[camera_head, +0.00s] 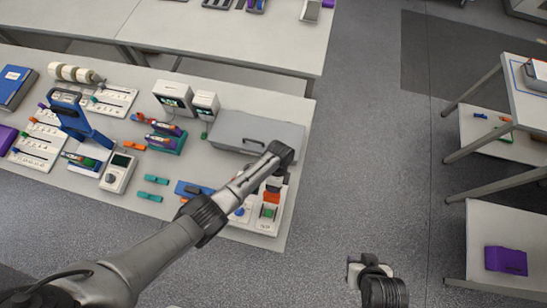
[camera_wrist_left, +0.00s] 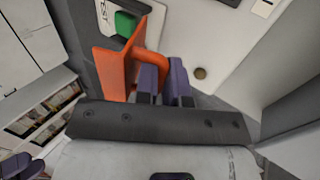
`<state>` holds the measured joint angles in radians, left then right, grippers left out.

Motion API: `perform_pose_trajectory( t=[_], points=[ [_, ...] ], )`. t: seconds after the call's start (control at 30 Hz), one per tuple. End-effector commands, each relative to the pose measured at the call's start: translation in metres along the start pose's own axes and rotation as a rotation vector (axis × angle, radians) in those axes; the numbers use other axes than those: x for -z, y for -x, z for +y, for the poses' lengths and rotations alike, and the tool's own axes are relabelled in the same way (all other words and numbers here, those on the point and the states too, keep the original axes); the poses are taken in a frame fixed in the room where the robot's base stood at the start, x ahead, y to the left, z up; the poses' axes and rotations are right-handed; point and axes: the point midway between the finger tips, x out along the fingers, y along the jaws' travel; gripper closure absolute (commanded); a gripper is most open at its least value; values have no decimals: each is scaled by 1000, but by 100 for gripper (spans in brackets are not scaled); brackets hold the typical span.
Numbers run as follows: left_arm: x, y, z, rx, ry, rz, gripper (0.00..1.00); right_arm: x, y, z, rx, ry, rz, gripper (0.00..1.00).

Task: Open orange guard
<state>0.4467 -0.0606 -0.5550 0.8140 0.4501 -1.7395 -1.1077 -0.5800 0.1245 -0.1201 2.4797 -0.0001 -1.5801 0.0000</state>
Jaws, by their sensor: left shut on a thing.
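The orange guard (camera_head: 271,197) is on a white control panel (camera_head: 262,226) at the front right of the bench, in the head view. In the left wrist view the orange guard (camera_wrist_left: 111,72) stands raised as a plate with a loop handle (camera_wrist_left: 152,62), beside a green button (camera_wrist_left: 125,24). My left gripper (camera_wrist_left: 165,82) has its purple fingers shut on the guard's handle. In the head view my left gripper (camera_head: 273,185) is over the panel and partly hides the guard.
A grey case (camera_head: 255,133) lies just behind the panel. A blue knob and a blue block (camera_head: 190,188) are left of my gripper. Teal clips (camera_head: 150,195), a handheld meter (camera_head: 118,173) and a blue stand (camera_head: 80,120) are further left.

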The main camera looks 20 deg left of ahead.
Motion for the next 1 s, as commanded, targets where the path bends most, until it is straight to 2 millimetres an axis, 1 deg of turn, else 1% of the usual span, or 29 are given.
perform_pose_trajectory(
  t=[0.47,0.5,0.6,0.87,1.0],
  points=[
    [0,-2,0,-16,1,-1,100,0,-1,-3,7,-8,1,57],
    [0,-2,0,-16,1,-1,89,0,-1,-3,7,-8,1,57],
    [0,-2,0,-16,1,-1,81,0,-1,-2,6,-8,1,57],
    [0,1,-1,-13,1,-1,81,0,-2,-2,4,-5,1,57],
    [0,14,-2,-11,1,0,81,-1,-2,0,0,0,0,57]
  ],
)
